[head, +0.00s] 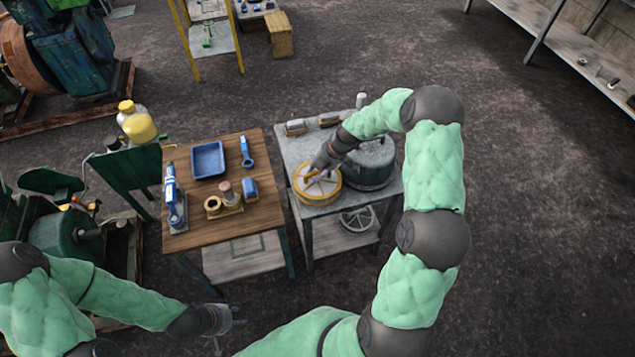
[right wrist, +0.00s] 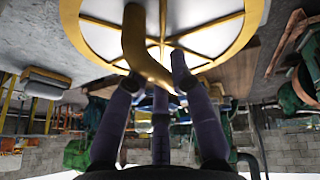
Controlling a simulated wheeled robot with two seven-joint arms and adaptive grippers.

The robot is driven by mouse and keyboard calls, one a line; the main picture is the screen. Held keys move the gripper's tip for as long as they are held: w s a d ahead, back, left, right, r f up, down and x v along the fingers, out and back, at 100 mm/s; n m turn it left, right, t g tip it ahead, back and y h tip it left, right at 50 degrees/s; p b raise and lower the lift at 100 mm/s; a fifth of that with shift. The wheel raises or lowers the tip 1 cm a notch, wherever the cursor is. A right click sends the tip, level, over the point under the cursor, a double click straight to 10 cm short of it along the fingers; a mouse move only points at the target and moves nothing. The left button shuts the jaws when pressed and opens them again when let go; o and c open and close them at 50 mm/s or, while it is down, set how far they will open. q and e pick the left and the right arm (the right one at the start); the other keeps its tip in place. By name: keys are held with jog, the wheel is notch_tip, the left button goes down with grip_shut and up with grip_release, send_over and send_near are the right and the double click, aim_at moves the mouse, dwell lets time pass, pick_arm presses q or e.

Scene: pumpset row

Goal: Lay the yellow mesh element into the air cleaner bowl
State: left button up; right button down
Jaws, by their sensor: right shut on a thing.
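The yellow mesh element (head: 320,198) is a round yellow disc with spokes, over the front left of the grey metal table. My right gripper (head: 317,174) reaches down from above and is shut on its raised yellow handle. In the right wrist view, the element (right wrist: 215,22) fills the top, with the handle between my fingers (right wrist: 155,75). I cannot tell whether it touches the table. A large round grey vessel, apparently the air cleaner bowl (head: 368,174), stands just right of it, partly behind my right arm. My left gripper (head: 228,318) is low at the front, empty; its jaw opening is unclear.
The wooden table (head: 225,228) at left holds a blue tray (head: 208,160), a blue tool (head: 246,152) and small parts. Grey blocks lie at the metal table's (head: 292,150) back. A spoked round part (head: 357,219) is on its lower shelf. Floor at right is clear.

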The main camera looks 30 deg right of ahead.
jog(key=shift+r, duration=0.15)
jog(key=shift+r+p, duration=0.45)
jog(key=shift+r, duration=1.2)
jog(key=shift+r, duration=0.1)
